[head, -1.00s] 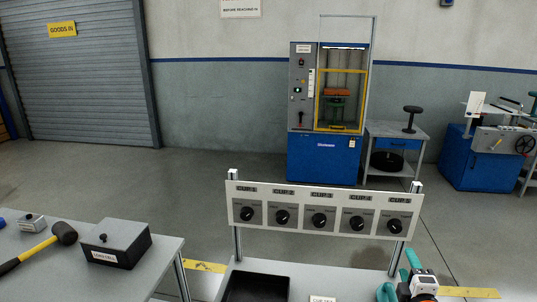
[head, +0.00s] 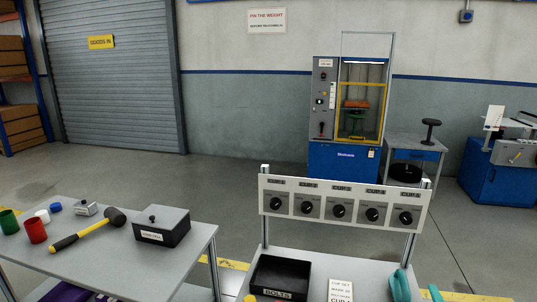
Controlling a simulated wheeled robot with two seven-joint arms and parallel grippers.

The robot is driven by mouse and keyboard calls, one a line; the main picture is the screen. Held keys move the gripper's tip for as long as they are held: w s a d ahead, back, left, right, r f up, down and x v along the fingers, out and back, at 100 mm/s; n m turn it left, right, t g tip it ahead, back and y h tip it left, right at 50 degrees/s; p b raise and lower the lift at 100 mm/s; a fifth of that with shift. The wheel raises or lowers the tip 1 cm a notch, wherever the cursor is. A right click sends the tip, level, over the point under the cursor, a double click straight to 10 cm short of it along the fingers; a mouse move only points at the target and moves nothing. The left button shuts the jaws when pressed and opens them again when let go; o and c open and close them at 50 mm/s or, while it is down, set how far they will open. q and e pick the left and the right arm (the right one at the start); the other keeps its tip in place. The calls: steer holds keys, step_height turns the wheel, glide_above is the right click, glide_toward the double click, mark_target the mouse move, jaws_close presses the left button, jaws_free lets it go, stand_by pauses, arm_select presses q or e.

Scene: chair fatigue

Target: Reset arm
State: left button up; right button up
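Two teal fingers of my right gripper (head: 418,285) show at the bottom edge of the head view, right of the middle. They stand apart with a gap between them, and nothing shows in the gap. They are at the right end of the near bench (head: 315,262), right of a white printed card (head: 341,290). The rest of this gripper is cut off by the frame. My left gripper is not in view.
A panel with several dials (head: 342,208) stands on posts over the bench, behind a black BOLTS tray (head: 268,270). The left table (head: 190,250) holds a hammer (head: 90,230), a black box (head: 162,227) and cups (head: 35,231). A test machine (head: 345,120) stands behind.

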steer(key=s+a+f+m+g+y, duration=0.2)
steer(key=s+a+f+m+g, duration=0.3)
steer(key=s, duration=0.4)
steer(key=s+a+f+m+g+y, duration=0.1)
steer(key=s+a+f+m+g, duration=0.15)
steer(key=s+a, duration=0.55)
steer(key=s+a+f+m+g+y, duration=0.2)
steer(key=s+a+f+m+g, duration=0.25)
steer(key=s, duration=0.65)
step_height(320, 180, down, 26)
steer(key=s+n+g, duration=0.1)
steer(key=s+g, duration=0.1)
steer(key=s+d+f, duration=0.2)
steer(key=s+f, duration=0.5)
steer(key=s, duration=0.1)
steer(key=s+d+f+g, duration=0.1)
steer(key=s+f, duration=0.7)
steer(key=shift+s+d, duration=0.2)
steer(key=shift+d, duration=0.15)
steer(key=shift+f, duration=0.1)
